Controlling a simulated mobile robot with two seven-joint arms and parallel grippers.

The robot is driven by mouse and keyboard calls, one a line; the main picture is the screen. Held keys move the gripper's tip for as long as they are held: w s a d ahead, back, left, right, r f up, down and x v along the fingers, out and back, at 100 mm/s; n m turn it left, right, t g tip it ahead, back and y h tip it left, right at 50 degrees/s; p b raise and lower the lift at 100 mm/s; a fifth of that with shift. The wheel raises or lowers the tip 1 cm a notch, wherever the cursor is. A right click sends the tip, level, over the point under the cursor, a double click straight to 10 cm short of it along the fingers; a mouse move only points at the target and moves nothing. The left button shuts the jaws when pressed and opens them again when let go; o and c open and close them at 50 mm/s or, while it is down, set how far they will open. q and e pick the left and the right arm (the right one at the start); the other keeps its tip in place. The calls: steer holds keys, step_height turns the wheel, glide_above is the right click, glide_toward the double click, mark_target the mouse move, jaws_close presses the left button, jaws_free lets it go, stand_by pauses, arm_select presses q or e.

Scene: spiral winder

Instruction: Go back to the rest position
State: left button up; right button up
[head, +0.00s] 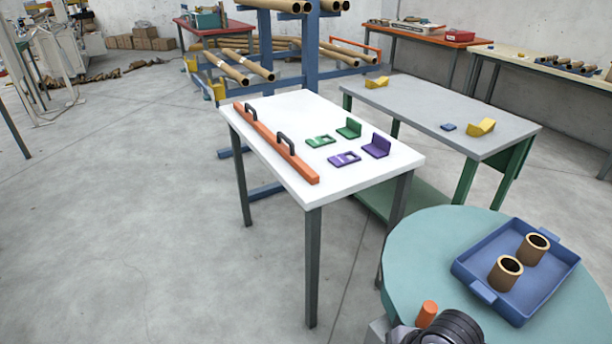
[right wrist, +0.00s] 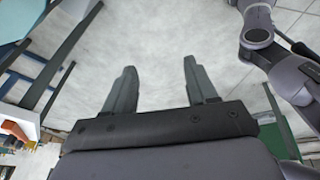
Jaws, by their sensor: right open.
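My right gripper (right wrist: 157,90) shows in the right wrist view with its two fingers spread wide. Nothing is between them, and only bare concrete floor is behind them. A part of my own arm (head: 440,330) shows at the bottom right of the head view. My left gripper is in neither view. On the white table (head: 350,190) lies an orange bar (head: 275,140) with two black handles. Green parts (head: 320,141) and purple parts (head: 344,159) lie to its right.
A round teal table (head: 410,250) at the lower right bears a blue tray (head: 483,290) with two brown tubes (head: 505,272). A grey table (head: 430,110) with yellow blocks stands behind the white one. The floor (head: 130,240) on the left is clear.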

steer(key=s+d+r+m+t+h, duration=0.2)
steer(key=s+d+m+h, duration=0.1)
steer(key=s+d+m, duration=1)
steer(key=w+a+f+m+t+y, duration=0.1)
steer(key=w+a+f+t+y, duration=0.1)
steer(key=w+a+f+t, duration=0.4)
steer(key=shift+w+f+m, duration=0.3)
steer(key=shift+w+f, duration=0.7)
steer(key=shift+f, duration=0.45)
